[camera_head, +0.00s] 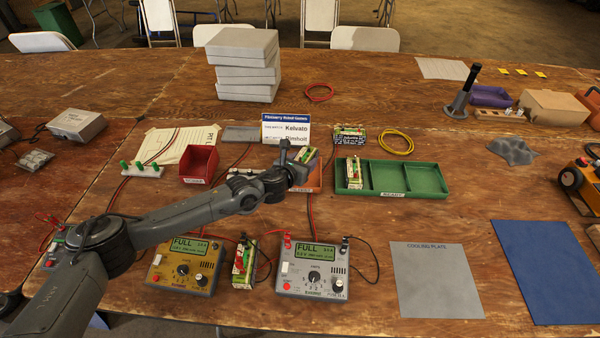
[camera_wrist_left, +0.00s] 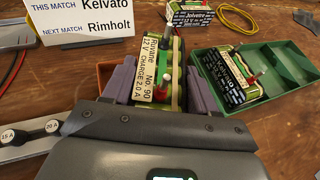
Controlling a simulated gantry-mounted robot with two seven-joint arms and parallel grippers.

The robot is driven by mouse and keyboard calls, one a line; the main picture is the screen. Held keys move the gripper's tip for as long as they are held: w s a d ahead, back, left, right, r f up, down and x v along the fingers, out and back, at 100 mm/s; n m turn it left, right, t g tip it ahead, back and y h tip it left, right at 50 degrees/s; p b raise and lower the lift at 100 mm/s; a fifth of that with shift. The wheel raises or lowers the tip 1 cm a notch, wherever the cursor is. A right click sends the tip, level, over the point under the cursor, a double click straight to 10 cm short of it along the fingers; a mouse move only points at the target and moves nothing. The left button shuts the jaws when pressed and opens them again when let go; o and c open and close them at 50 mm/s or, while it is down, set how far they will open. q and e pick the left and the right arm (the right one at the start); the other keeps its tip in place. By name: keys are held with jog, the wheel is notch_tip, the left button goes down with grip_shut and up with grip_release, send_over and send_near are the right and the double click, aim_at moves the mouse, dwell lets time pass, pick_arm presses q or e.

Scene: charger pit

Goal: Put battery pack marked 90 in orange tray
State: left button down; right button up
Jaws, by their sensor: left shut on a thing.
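The battery pack marked 90 (camera_wrist_left: 161,72) is between the two purple fingers of my left gripper (camera_wrist_left: 160,90), which is shut on it. Its cream label reads No 90 and CHARGE 2.0 A, with red and green terminals on top. In the head view the pack (camera_head: 306,154) shows just beyond the left gripper (camera_head: 299,165). The orange tray (camera_head: 315,181) lies under the gripper, mostly hidden by it. A corner of the tray (camera_wrist_left: 105,71) shows beside the left finger in the wrist view. I cannot tell whether the pack touches the tray floor. My right gripper is not in view.
A green tray (camera_head: 420,193) to the right holds another pack (camera_head: 354,172) in its left compartment. Another pack (camera_head: 349,136) stands behind it. A name sign (camera_head: 286,130) and red bin (camera_head: 199,163) are nearby. Yellow (camera_head: 184,268) and grey (camera_head: 312,270) chargers stand in front.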

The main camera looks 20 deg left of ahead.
pick_arm(q)
jog(key=shift+w+a+f, duration=0.25)
jog(key=shift+w+a, duration=0.05)
jog(key=shift+a, duration=0.2)
jog(key=shift+f+b, duration=0.85)
jog(key=shift+f, duration=1.15)
jog(key=shift+f, duration=0.1)
jog(key=shift+c, duration=1.6)
grip_release()
jog(key=shift+f, duration=0.1)
